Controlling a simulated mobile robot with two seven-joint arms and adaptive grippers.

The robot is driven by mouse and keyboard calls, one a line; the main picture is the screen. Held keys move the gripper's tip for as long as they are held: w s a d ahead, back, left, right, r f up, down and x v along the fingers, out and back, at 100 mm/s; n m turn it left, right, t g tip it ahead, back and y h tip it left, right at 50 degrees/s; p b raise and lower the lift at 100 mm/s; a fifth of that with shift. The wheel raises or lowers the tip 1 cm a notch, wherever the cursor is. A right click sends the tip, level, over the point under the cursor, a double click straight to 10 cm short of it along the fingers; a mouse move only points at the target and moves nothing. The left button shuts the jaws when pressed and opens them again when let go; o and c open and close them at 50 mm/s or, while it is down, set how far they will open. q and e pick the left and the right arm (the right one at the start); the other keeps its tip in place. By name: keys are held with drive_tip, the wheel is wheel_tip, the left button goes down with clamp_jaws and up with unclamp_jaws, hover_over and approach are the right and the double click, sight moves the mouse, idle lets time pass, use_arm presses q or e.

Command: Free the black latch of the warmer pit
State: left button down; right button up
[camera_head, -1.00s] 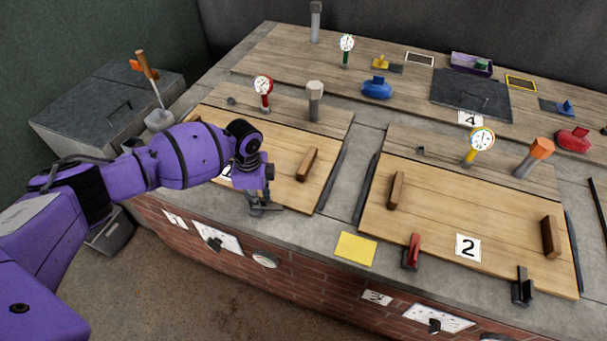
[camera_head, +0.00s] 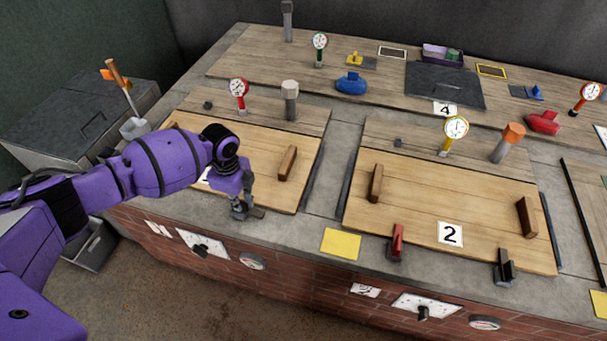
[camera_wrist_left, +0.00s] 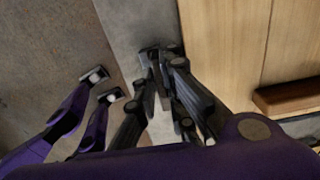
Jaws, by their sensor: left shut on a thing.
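My left gripper (camera_head: 240,209) is at the front edge of the left pit's wooden lid (camera_head: 268,190), near its right front corner. It is shut on a small dark latch, mostly hidden by the fingers. In the left wrist view the dark fingers (camera_wrist_left: 160,88) close together over a grey strip beside the lid wood. Lid 2 (camera_head: 415,205) has a red latch (camera_head: 396,243) and a black latch (camera_head: 505,268) at its front edge, both apart from my gripper. A red gauge (camera_head: 238,88) stands behind the left lid, a yellow gauge (camera_head: 456,128) behind lid 2; their readings are too small to tell.
A wooden handle (camera_head: 287,163) stands on the left lid close to my gripper. A yellow card (camera_head: 341,244) lies on the stone front ledge to the right. A shovel (camera_head: 120,85) stands at the left behind my arm. The ledge between the lids is clear.

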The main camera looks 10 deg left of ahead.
use_arm(q)
drive_tip(key=c, duration=1.9)
unclamp_jaws()
drive_tip(key=shift+o, duration=0.3)
use_arm(e)
drive_tip(key=shift+s+f, duration=0.2)
drive_tip(key=shift+s, duration=0.1)
use_arm(q)
drive_tip(key=shift+r, duration=0.35)
wheel_tip(320, 180, up, 11)
drive_tip(key=shift+r, duration=0.15)
use_arm(e)
drive_tip(key=shift+w+r, duration=0.1)
